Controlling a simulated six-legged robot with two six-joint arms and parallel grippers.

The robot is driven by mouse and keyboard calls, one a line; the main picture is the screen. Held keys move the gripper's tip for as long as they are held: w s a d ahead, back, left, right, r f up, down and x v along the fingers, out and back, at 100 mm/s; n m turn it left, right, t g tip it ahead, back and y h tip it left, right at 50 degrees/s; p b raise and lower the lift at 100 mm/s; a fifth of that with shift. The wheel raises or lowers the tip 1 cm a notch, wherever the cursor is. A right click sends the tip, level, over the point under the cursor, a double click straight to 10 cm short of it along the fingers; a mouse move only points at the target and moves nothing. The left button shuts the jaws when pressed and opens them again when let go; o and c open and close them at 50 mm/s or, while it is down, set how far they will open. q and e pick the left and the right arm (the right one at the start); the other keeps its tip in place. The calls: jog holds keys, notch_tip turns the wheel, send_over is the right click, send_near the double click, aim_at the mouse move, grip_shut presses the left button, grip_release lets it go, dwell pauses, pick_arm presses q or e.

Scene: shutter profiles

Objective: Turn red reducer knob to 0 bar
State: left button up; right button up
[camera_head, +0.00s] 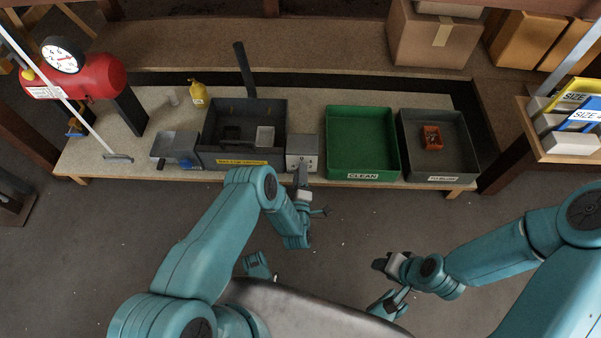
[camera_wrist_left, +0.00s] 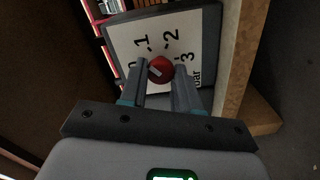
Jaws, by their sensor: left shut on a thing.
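The red reducer knob (camera_wrist_left: 161,69) sits on a white dial plate (camera_wrist_left: 185,25) with printed marks 1, 2 and 3 in the left wrist view. A 0 mark at the left is partly hidden by a finger. A pale pointer line shows on the knob's face, towards its left side; its exact reading is too small to tell. My left gripper (camera_wrist_left: 160,88) is shut on the knob, one finger on each side. In the head view my left gripper (camera_head: 302,170) is at the front of the grey reducer box (camera_head: 302,143), and the knob is hidden. My right gripper (camera_head: 381,264) hangs empty over the floor.
A dark grey bin (camera_head: 270,106) stands left of the reducer box, and a green CLEAN bin (camera_head: 362,112) stands right of it. A grey tray (camera_head: 459,150) holds an orange part. A red tank with a gauge (camera_head: 63,54) is at the left.

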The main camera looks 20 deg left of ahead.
pick_arm(q)
jog(key=shift+w+n+p, duration=0.15)
jog(key=shift+n+p, duration=0.45)
jog(key=shift+n, duration=4.5)
pick_arm(e)
jog(key=shift+s+r+g, duration=0.3)
jog(key=shift+s+r, duration=0.2)
jog(key=shift+r, duration=0.15)
jog(key=shift+a, duration=0.1)
pick_arm(q)
jog(key=o, duration=1)
jog(key=shift+f, duration=0.1)
jog(key=shift+o, duration=0.2)
jog(key=shift+s, duration=0.2)
pick_arm(e)
jog(key=shift+s, duration=0.15)
